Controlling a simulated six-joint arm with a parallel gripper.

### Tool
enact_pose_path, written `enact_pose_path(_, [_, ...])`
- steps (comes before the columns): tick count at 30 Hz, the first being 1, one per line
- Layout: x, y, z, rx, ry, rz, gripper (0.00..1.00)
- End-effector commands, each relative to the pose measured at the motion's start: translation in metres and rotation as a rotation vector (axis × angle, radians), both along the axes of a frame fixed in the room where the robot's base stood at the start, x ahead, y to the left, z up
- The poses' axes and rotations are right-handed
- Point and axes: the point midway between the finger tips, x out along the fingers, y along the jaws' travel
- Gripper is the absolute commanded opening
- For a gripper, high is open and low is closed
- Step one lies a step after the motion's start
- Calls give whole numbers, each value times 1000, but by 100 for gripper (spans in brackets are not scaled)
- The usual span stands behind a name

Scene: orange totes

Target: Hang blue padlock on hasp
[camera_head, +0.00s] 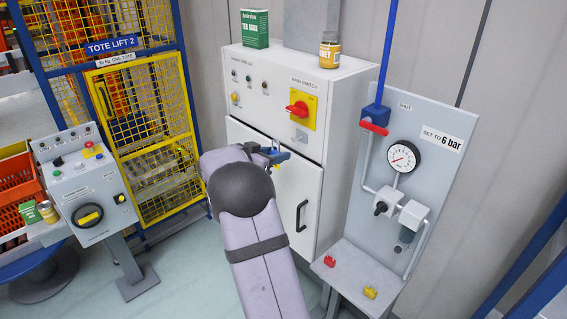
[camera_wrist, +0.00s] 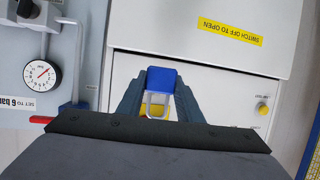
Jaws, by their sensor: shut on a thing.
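My gripper (camera_head: 267,154) is in front of the grey-white cabinet, below and left of its main switch (camera_head: 298,108). In the wrist view my gripper (camera_wrist: 159,100) is shut on the blue padlock (camera_wrist: 161,77), with a finger on each side of it. The padlock's pale shackle (camera_wrist: 146,104) points down in that picture, with something yellow behind or within it. Only a small blue part of the padlock shows in the head view, at the fingertips. I cannot make out the hasp for certain, nor whether the shackle touches anything.
The cabinet door (camera_head: 305,200) has a black handle. A gauge panel (camera_head: 446,175) stands to its right, with red (camera_head: 330,261) and yellow (camera_head: 370,292) small items on its shelf. A green box (camera_head: 254,29) and a jar (camera_head: 330,50) stand on the cabinet.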

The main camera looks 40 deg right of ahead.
Motion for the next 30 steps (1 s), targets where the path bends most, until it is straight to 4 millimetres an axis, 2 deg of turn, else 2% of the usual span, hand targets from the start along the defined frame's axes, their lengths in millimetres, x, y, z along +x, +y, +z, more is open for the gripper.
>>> enact_pose_path(7, [4, 3, -5, -2, 2, 82, 13])
enact_pose_path(17, [5, 2, -6, -2, 2, 100, 13])
enact_pose_path(30, [4, -15, -9, -1, 2, 99, 13])
